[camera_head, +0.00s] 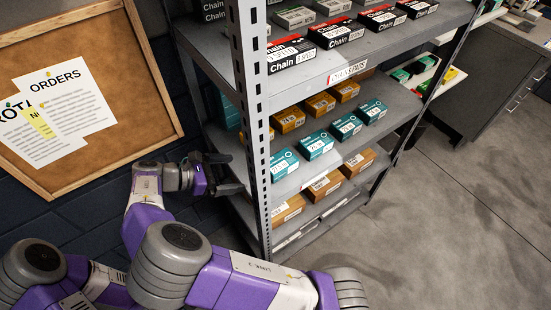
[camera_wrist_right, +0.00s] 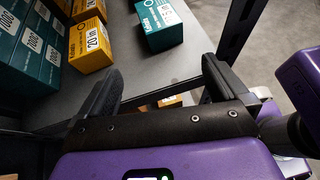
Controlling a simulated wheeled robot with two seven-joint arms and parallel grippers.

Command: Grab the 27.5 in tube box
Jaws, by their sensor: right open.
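The shelf rack (camera_head: 322,77) holds tube boxes on its middle levels. A row of teal boxes (camera_head: 316,146) and orange boxes (camera_head: 290,119) shows there, with more orange boxes (camera_head: 325,185) one level lower. Their size labels are too small to read surely in the head view, so I cannot tell which is the 27.5 in box. My right gripper (camera_head: 229,172) is at the rack's left end, beside the front post. In the right wrist view it (camera_wrist_right: 160,70) is open and empty, with a teal box (camera_wrist_right: 159,24) beyond the fingers; its label is unclear.
In the right wrist view an orange box (camera_wrist_right: 90,43) reads 20 in, and teal boxes (camera_wrist_right: 29,47) at left read 700c. The metal post (camera_head: 255,120) stands close to my right gripper. Chain boxes (camera_head: 291,54) fill the upper shelf. A cork board (camera_head: 85,85) hangs at left.

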